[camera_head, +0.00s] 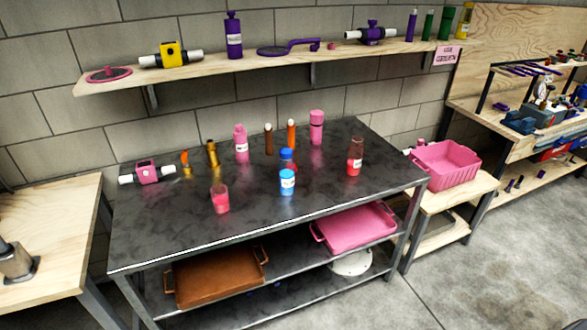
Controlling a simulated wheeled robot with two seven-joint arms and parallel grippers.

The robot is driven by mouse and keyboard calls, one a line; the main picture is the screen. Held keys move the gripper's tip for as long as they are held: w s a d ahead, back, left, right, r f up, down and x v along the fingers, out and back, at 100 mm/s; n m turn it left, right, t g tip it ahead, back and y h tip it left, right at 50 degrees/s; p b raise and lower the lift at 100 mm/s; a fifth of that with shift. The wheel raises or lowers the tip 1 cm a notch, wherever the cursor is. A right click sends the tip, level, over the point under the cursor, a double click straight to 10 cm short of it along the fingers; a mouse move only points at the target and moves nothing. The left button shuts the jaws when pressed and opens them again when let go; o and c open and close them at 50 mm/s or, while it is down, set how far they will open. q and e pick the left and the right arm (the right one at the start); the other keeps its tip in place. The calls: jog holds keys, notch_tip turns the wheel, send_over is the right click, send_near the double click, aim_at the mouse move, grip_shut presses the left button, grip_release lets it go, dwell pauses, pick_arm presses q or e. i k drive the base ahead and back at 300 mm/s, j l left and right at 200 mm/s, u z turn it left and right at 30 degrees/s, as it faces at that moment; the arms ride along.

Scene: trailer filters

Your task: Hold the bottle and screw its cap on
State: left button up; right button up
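Several bottles stand on the dark metal table (240,228). A white and blue bottle (287,183) is near the front middle, with a blue-topped red object (287,160) just behind it. A pink bottle (241,147) and another pink bottle (316,129) stand farther back. A brown bottle with a white and red lower part (355,160) is at the right. A small red container (220,199) is at the front left. I cannot tell which bottle or cap the task means. Neither gripper shows.
Orange and brown slim items (291,136) and a pink pipe fitting (147,173) are also on the table. A wall shelf (205,68) holds a purple bottle (233,36). A pink crate (447,166) stands right. The table's front is mostly clear.

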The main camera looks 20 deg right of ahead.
aim_at(356, 149)
jog(key=u, duration=0.35)
jog(key=l+u, duration=0.4)
jog(key=l, duration=0.15)
jog(key=k+l+u, duration=0.1)
jog(key=l+u, duration=0.35)
jog(key=k+l+u, duration=0.15)
jog(key=l+u, duration=0.25)
jog(key=l, duration=0.15)
jog(key=k+l, duration=0.2)
jog(key=l, duration=0.2)
jog(key=k+l+u, duration=0.1)
jog(key=l, duration=0.3)
jog(key=k+l, duration=0.25)
jog(key=l, duration=0.15)
jog(key=k+l, duration=0.2)
jog(key=l, duration=0.2)
jog(key=k+l+u, duration=0.1)
jog(key=l, duration=0.3)
jog(key=k, duration=0.1)
